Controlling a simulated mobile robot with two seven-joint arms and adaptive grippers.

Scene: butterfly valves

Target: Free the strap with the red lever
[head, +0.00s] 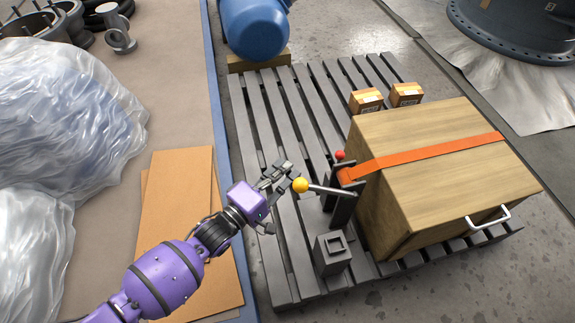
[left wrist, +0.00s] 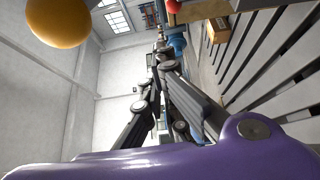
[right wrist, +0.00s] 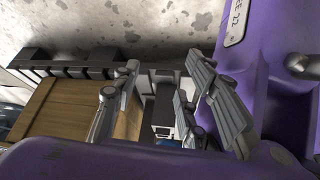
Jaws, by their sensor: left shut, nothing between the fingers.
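The red lever's round knob (head: 340,155) stands by the dark bracket (head: 343,203) at the crate's left end; its arm is mostly hidden. It also shows at the top of the left wrist view (left wrist: 172,6). The orange strap (head: 430,156) runs from the bracket across the wooden crate's top. A second lever has a yellow knob (head: 300,185) on a metal rod. My left gripper (head: 284,170) is shut and empty, just left of the yellow knob and apart from the red one. My right gripper (right wrist: 165,66) is open and empty; the head view does not show it.
The wooden crate (head: 400,205) sits on a grey slatted pallet (head: 283,275). A square grey post (head: 332,255) stands in front of the bracket. Two small cartons (head: 367,101) lie behind the crate. A blue rounded body (head: 255,25) stands at the back; wrapped goods (head: 65,110) lie left.

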